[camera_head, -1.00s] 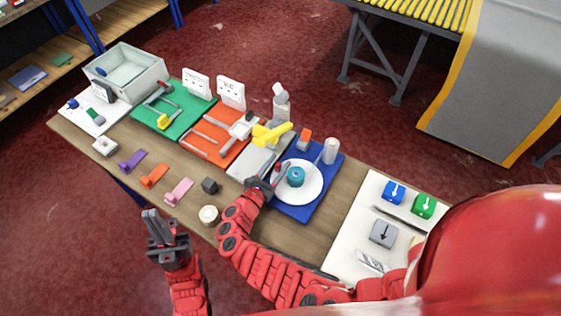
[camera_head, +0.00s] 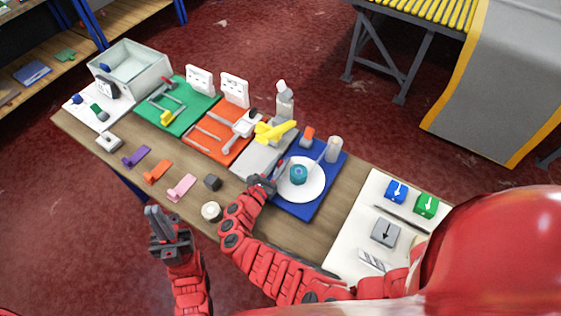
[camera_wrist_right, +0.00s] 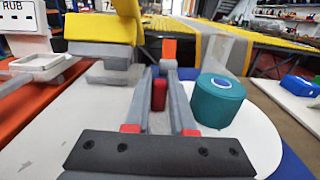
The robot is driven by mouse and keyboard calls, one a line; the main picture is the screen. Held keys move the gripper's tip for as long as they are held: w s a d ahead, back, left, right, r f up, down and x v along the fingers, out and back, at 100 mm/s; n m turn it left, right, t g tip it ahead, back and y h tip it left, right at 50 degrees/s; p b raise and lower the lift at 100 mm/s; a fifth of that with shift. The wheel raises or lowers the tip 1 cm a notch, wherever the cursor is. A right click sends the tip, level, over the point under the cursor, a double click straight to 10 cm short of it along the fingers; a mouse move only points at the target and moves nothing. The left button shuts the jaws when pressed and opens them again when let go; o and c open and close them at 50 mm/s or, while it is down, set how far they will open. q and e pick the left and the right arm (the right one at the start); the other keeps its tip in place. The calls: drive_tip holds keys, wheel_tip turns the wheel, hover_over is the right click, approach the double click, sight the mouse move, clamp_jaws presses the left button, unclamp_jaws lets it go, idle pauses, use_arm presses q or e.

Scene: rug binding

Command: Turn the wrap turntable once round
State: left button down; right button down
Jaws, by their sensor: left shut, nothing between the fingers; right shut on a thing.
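The wrap turntable is a white disc (camera_head: 314,187) on a blue mat (camera_head: 299,209), with a teal roll (camera_head: 298,174) standing on it. In the right wrist view the disc (camera_wrist_right: 240,146) and the teal roll (camera_wrist_right: 217,101) lie at the right. My right gripper (camera_head: 274,180) is at the disc's left edge. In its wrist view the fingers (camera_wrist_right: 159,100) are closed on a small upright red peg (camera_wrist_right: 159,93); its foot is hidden. My left gripper (camera_head: 157,212) is shut and empty, off the table's front edge.
A yellow-headed tool (camera_head: 275,131) stands close behind my right gripper. An orange block (camera_head: 307,134) and a white cylinder (camera_head: 333,149) stand at the mat's back. A white roll (camera_head: 211,211) and dark cube (camera_head: 212,182) lie left of my right arm.

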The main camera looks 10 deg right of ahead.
idle(0.8)
drive_tip(key=shift+w+d+f+m+g+h+b, duration=0.2)
drive_tip(key=shift+m+g+h+b, duration=0.15)
drive_tip(key=shift+b, duration=0.3)
drive_tip(key=shift+w+d+r+m+g+h+b, duration=0.15)
drive_tip(key=shift+m+g+h+b, duration=0.2)
drive_tip(key=shift+g+b, duration=0.25)
drive_tip(key=shift+r, duration=0.1)
drive_tip(key=c, duration=0.8)
unclamp_jaws()
drive_tip(key=shift+o, duration=0.2)
